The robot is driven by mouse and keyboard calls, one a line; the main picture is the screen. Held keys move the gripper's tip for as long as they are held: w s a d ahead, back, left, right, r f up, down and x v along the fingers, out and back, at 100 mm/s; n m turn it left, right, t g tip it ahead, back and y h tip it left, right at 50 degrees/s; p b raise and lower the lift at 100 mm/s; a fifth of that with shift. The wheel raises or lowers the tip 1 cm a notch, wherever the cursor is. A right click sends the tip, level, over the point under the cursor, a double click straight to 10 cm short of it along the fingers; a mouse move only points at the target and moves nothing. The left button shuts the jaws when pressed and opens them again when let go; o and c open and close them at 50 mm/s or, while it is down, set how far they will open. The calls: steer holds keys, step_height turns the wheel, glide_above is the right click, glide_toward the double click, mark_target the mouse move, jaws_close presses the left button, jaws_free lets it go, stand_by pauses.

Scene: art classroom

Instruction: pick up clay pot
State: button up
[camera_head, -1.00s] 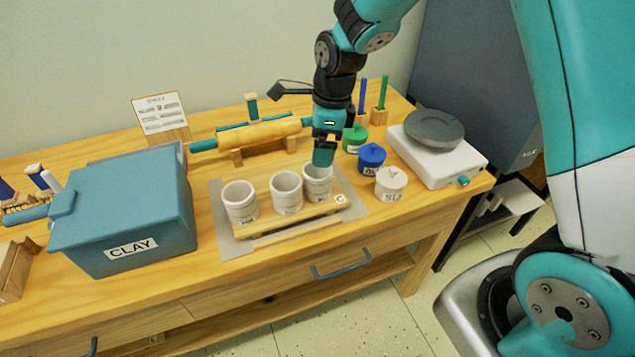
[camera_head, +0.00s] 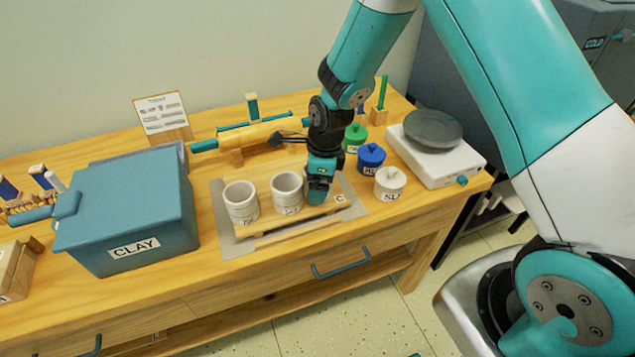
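Two white clay pots, the left one (camera_head: 241,204) and the middle one (camera_head: 287,194), stand upright on a wooden rack (camera_head: 290,222). A third pot, at the right end of the rack a second ago, is now almost wholly hidden behind my gripper (camera_head: 318,192). My gripper points down at that right-hand spot, beside the middle pot. Its fingers are seen from behind and overlap, so I cannot tell whether they are open, shut or touching the third pot.
A grey mat (camera_head: 229,241) lies under the rack. A blue CLAY bin (camera_head: 130,215) stands left. Lidded jars, green (camera_head: 355,138), blue (camera_head: 371,158) and white (camera_head: 390,181), and a white scale (camera_head: 440,166) stand right. A rolling pin (camera_head: 257,132) lies behind.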

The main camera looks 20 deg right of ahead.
steer(key=c, duration=1)
steer(key=shift+c, duration=0.3)
steer(key=shift+r, duration=0.15)
